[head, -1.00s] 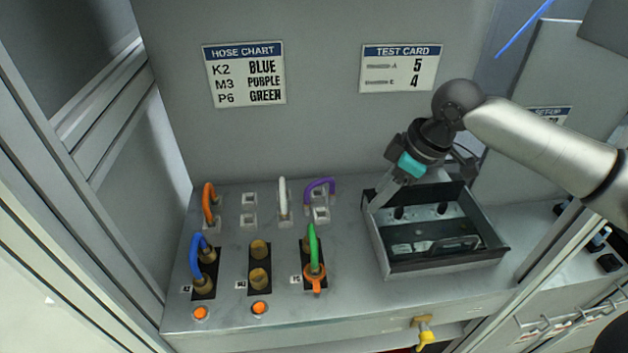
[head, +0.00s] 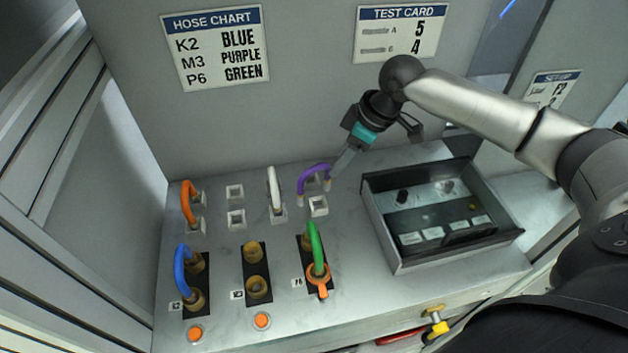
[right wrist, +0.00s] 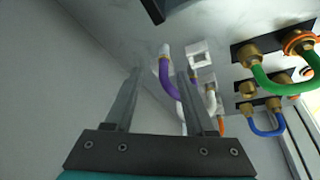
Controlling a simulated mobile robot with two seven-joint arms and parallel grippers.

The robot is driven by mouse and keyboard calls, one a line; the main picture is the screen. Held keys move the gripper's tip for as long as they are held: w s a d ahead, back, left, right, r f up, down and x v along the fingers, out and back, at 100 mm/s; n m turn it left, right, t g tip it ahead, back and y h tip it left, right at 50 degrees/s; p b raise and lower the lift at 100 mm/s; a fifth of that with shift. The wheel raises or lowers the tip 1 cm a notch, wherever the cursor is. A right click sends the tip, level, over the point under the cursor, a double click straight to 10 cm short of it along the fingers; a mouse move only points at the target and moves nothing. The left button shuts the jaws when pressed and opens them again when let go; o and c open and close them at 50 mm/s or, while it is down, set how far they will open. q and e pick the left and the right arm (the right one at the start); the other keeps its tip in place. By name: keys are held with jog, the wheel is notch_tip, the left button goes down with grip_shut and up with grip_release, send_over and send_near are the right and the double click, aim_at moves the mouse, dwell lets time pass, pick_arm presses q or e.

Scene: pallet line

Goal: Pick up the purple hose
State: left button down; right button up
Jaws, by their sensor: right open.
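The purple hose (head: 313,169) is a short arch with pale ends, at the back of the bench beside two pale square sockets (head: 318,206). I cannot tell whether its ends are seated. My right gripper (head: 338,168) is open, just right of the hose, with its fingers pointing down and left. In the right wrist view the hose (right wrist: 168,80) appears between the two fingers (right wrist: 159,73), closer to the right one. Whether a finger touches it I cannot tell. My left gripper is not in view.
A white hose (head: 274,189) stands left of the purple one, and an orange hose (head: 187,203) farther left. Blue (head: 180,270) and green (head: 316,245) hoses are in front on brass fittings. An open grey tray (head: 400,262) is at right. The back wall (head: 310,110) rises close behind.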

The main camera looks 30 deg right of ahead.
aim_at(327, 171)
jog(key=shift+a+b+x, duration=0.15)
jog(key=shift+a+x, duration=0.05)
jog(key=shift+x, duration=0.8)
jog(key=shift+a+b+x, duration=0.1)
jog(key=shift+a+x, duration=0.05)
jog(key=shift+x, duration=0.8)
jog(key=shift+a+b+x, duration=0.15)
jog(key=shift+a+x, duration=0.05)
jog(key=shift+x, duration=0.8)
jog(key=shift+r, duration=0.15)
grip_shut()
